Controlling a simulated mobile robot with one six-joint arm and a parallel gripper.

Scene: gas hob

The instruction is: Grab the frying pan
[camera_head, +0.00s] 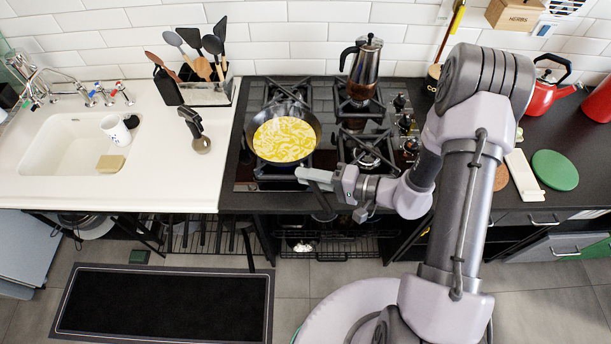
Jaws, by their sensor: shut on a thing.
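The frying pan (284,136) is dark and round, with yellow food in it like an omelette. It sits over the left burners of the black gas hob (245,172). Its handle points toward the hob's front edge and is mostly hidden by my gripper. My gripper (308,178) reaches in from the right at the front of the hob and is shut on the pan's handle, just below the pan. The fingertips are small here, and the exact grip on the handle is hard to see.
A moka pot (365,66) stands on the back right burner. Hob knobs (404,125) line the right side, close to my arm. A utensil holder (207,92) stands behind left. A red kettle (545,90) and a green round mat (554,170) are at right. The white counter left of the hob has free room.

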